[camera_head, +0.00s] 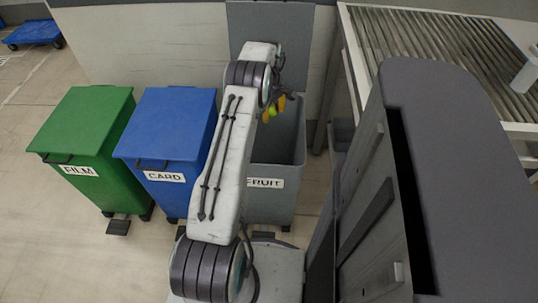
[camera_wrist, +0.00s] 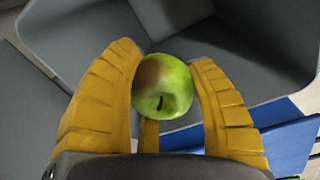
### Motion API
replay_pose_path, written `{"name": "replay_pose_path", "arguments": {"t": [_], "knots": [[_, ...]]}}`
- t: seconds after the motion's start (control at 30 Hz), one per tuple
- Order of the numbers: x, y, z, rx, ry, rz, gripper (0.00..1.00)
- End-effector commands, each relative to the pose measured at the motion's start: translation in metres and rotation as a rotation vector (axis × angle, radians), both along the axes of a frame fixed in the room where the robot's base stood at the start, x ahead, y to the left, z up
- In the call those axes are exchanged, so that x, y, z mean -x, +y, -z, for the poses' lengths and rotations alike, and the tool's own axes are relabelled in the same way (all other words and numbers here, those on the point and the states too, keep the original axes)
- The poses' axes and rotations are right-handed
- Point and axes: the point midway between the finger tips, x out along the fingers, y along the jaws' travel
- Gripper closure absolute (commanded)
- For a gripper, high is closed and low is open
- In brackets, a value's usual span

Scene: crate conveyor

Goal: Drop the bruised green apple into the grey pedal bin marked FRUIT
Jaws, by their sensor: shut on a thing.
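My gripper (camera_wrist: 166,95) has yellow fingers and is shut on a green apple (camera_wrist: 168,92) with a brown bruised patch on its upper left. In the head view the gripper (camera_head: 276,106) and the apple (camera_head: 272,113) show small beside my arm, over the opening of the grey bin (camera_head: 285,208). The bin bears a FRUIT label, partly hidden by my arm. Its lid (camera_head: 290,20) is raised at the back. In the wrist view the grey bin's interior (camera_wrist: 235,62) lies behind the apple and looks empty where visible.
A blue bin (camera_head: 163,130) marked CARD stands left of the grey bin, and a green bin (camera_head: 90,115) marked FILM stands further left; both lids are shut. A roller conveyor (camera_head: 440,45) stands at the right. Open floor (camera_head: 40,220) lies at the left.

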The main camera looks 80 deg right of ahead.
Motion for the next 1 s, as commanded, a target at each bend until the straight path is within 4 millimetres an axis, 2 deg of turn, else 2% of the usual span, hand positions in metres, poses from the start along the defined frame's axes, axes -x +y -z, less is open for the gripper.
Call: {"name": "replay_pose_path", "arguments": {"t": [0.6, 1.0], "knots": [[0.000, 0.000, 0.052, 0.000, 0.000, 0.000, 0.82], [0.000, 0.000, 0.056, 0.001, 0.000, 0.000, 0.82]]}}
